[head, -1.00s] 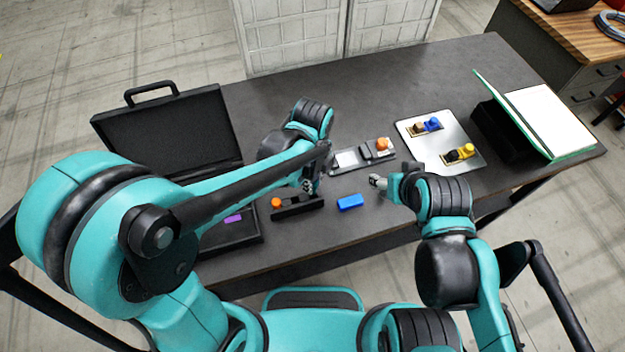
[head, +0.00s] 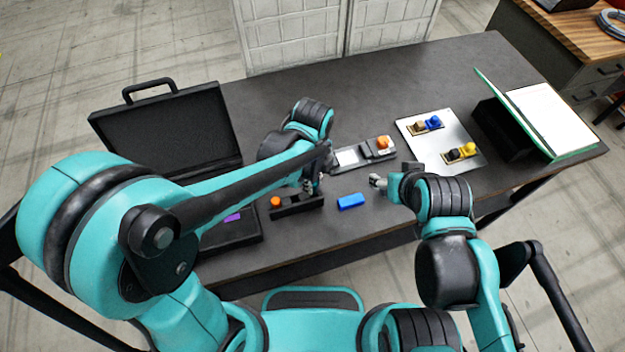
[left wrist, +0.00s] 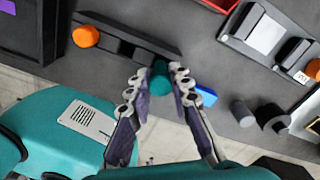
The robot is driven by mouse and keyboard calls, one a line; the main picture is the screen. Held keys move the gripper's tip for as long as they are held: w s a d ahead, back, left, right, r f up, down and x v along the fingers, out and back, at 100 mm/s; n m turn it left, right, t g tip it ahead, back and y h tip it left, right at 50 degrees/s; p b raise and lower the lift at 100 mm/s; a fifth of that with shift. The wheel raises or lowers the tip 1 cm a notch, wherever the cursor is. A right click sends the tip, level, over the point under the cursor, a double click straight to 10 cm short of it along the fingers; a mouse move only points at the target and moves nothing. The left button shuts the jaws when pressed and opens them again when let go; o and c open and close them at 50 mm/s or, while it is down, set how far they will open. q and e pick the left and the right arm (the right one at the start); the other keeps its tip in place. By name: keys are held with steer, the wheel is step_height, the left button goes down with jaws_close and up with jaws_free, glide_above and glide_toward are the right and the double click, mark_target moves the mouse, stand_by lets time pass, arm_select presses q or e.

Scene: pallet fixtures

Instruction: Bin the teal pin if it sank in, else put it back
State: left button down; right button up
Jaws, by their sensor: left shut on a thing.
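My left gripper (head: 313,186) is over the right end of a black holder block (head: 290,207). In the left wrist view its fingers (left wrist: 160,84) are shut on the teal pin (left wrist: 160,72). The pin's lower part is hard to see, and I cannot tell whether it is clear of the holder (left wrist: 120,38). An orange pin (head: 275,202) stands at the holder's left end; it also shows in the left wrist view (left wrist: 85,36).
A grey device (head: 365,153) with a pale panel and an orange knob stands behind the blue block. A metal plate (head: 445,132) carries black, blue and yellow parts. An open black case (head: 165,135) with a purple patch is at left. A green-edged panel (head: 540,115) stands right.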

arm_select(q)
steer(key=shift+f+b, duration=0.6)
steer(key=shift+f, duration=0.15)
steer(key=c, duration=1.3)
jaws_free()
steer(key=shift+o, duration=0.4)
steer(key=o, duration=0.3)
steer(key=shift+r, duration=0.1)
step_height(320, 180, up, 9)
steer(key=p, duration=0.7)
